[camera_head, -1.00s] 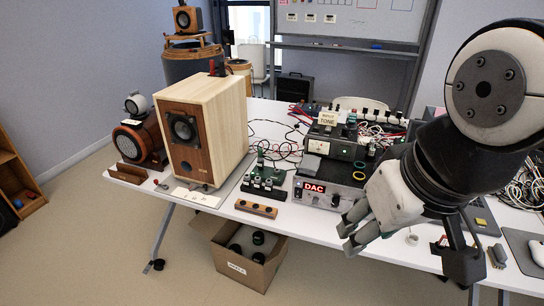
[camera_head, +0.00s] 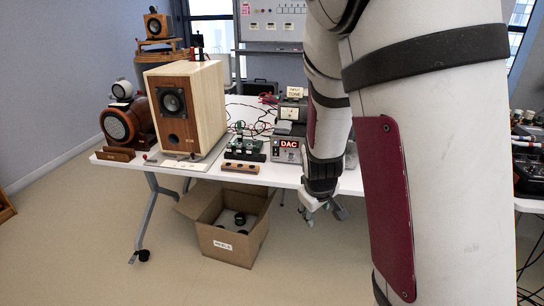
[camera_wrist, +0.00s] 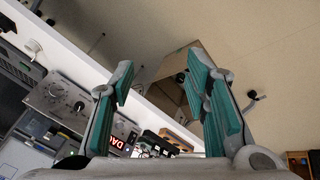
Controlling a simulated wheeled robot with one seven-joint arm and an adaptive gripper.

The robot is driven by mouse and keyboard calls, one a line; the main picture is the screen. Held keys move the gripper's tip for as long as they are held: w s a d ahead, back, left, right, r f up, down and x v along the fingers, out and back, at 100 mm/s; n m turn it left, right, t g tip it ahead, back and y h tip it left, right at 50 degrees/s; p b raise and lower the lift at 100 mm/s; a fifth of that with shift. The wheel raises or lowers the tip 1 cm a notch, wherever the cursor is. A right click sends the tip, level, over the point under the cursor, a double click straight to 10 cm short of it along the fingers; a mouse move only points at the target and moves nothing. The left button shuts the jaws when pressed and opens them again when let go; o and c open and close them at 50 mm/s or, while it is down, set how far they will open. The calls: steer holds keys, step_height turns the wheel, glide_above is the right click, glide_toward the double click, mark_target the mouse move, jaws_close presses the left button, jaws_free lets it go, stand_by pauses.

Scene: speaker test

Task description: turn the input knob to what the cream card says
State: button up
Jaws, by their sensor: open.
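The cream card (camera_head: 295,92) reads "INPUT TONE" and stands on the equipment at the back of the white table. Below it, the silver unit (camera_head: 285,156) shows "DAC" in red on its display (camera_head: 287,144). Its right side is hidden behind my arm in the head view. In the wrist view its front panel carries round knobs, one of them dark-centred (camera_wrist: 80,106), left of the red display (camera_wrist: 117,143). I cannot read the knob's setting. My gripper (camera_head: 325,215) is open and empty, in front of the table edge; in the wrist view its teal-padded fingers (camera_wrist: 163,82) stand apart, touching nothing.
A wooden speaker (camera_head: 185,112) stands at the table's left. A small green board (camera_head: 246,146) and a wooden strip (camera_head: 241,168) lie left of the unit. An open cardboard box (camera_head: 232,245) sits on the floor under the front edge. Floor in front is clear.

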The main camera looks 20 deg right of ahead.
steer(key=w+d+f+n+t+h+b, duration=0.2)
steer(key=w+d+f+n+h+b, duration=0.6)
steer(key=d, duration=0.5)
steer(key=w+a+r+n+t+y+b, duration=0.1)
steer(key=w+a+n+t+b, duration=0.1)
steer(key=w+n+t, duration=0.4)
steer(key=w+a+r+n+t+b, duration=0.1)
steer(key=w+a+n+t+b, duration=0.2)
steer(key=w, duration=0.5)
steer(key=shift+n, duration=0.7)
steer(key=x, duration=0.4)
steer(key=d+b+x, duration=0.1)
steer(key=x, duration=0.4)
steer(key=s+x, duration=0.1)
steer(key=x, duration=0.3)
steer(key=shift+w+d+r+b, duration=0.1)
steer(key=shift+w+d+b, duration=0.25)
steer(key=shift+w+d, duration=0.05)
jaws_close()
